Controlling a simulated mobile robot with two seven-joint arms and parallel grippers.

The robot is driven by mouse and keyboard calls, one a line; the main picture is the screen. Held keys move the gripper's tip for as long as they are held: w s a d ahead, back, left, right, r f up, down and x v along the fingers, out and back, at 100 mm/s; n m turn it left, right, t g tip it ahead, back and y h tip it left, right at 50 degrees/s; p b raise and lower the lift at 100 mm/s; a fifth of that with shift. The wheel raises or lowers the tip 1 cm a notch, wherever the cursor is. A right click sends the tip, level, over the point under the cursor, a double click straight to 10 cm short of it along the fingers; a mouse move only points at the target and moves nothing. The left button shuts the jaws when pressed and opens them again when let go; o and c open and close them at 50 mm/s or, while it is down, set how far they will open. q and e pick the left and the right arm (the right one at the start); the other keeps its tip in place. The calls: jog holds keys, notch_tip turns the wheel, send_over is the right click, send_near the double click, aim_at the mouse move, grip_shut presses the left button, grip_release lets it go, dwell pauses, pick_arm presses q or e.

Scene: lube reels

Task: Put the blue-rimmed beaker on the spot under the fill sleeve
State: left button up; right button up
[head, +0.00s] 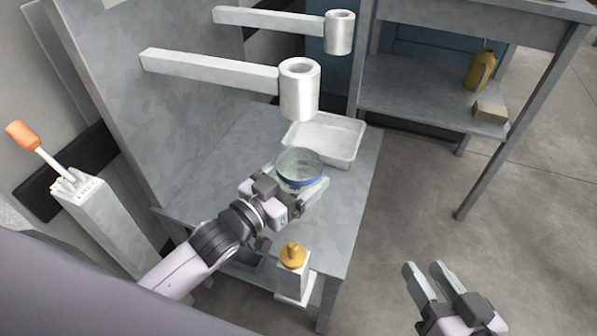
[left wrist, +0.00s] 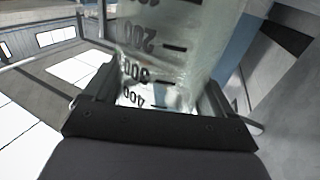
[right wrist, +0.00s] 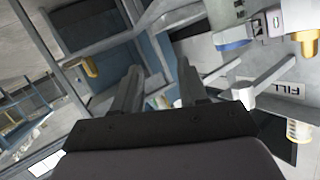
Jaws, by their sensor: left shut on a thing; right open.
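The blue-rimmed beaker (head: 299,168) is clear glass and looks roughly upright over the grey bench. My left gripper (head: 303,194) is shut on its side. In the left wrist view the beaker (left wrist: 165,55) fills the space between the fingers, with black volume marks. A metal sleeve (head: 299,92) on a near arm stands above and behind the beaker, and a second sleeve (head: 340,34) is on a farther arm. No label shows on either in the head view. A FILL label (right wrist: 283,89) shows in the right wrist view. My right gripper (head: 430,284) is open and empty over the floor.
A pale tray (head: 345,140) lies on the bench (head: 345,222) behind the beaker. A brass-topped post (head: 292,258) stands at the front. An orange-handled tool (head: 22,136) is at left. A shelf (head: 415,92) with a yellow bottle (head: 480,70) stands at back right.

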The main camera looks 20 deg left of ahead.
pick_arm(q)
jog(key=shift+f, duration=0.15)
jog(key=o, duration=0.9)
jog(key=shift+s+r, duration=0.1)
jog(key=shift+r, duration=0.6)
jog(key=shift+p+v, duration=1.65)
jog(key=shift+v, duration=4.25)
pick_arm(e)
jog(key=shift+s+a+m+g, duration=0.1)
jog(key=shift+a+m+g, duration=0.2)
jog(key=shift+a+g, duration=0.25)
jog(key=shift+d, duration=0.15)
